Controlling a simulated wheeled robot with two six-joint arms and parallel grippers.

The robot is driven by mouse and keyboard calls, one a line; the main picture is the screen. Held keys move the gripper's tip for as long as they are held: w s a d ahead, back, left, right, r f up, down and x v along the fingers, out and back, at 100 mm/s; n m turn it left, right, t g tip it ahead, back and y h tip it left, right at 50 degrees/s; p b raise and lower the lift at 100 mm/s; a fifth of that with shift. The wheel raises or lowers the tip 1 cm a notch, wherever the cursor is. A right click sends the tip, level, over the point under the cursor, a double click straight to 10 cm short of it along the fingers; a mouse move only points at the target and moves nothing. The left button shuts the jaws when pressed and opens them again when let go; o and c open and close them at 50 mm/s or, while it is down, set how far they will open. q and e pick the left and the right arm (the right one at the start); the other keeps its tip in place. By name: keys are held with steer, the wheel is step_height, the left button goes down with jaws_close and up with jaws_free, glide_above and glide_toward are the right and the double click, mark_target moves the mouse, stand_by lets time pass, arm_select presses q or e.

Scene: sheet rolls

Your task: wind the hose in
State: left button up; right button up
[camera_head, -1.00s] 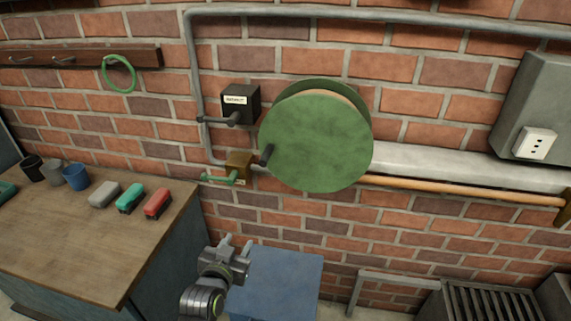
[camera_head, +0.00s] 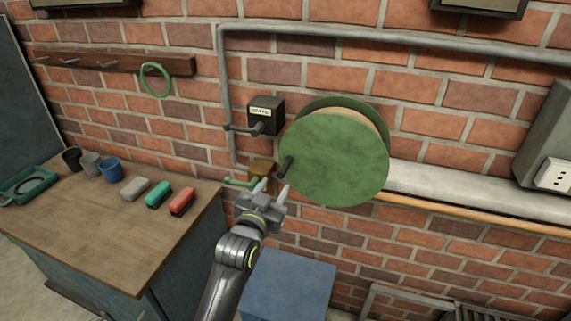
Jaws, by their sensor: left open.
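The green hose reel (camera_head: 335,158) is mounted on the brick wall, its round face turned to me. A dark crank handle (camera_head: 285,166) sticks out near the left edge of its face. My left gripper (camera_head: 271,189) is open and empty, just below the handle, with its fingertips pointing up towards it. I cannot tell whether a finger touches the handle. A brass valve box (camera_head: 262,170) with a green lever (camera_head: 239,183) sits left of the reel, partly behind the gripper. No hanging hose shows. My right gripper is not in view.
A black labelled box with a lever (camera_head: 265,115) is on the wall above the valve. A workbench (camera_head: 90,225) at left holds cups, several brushes and a green tray (camera_head: 28,184). A blue box (camera_head: 288,285) stands below the reel. A pipe (camera_head: 450,184) runs right.

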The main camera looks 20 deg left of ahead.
mark_target(285, 168)
arm_select(q)
steer(key=w+p, duration=0.2)
steer(key=w, duration=0.7)
steer(key=shift+w+d, duration=0.15)
steer(key=shift+w, duration=0.2)
steer(key=shift+c, duration=0.3)
jaws_close()
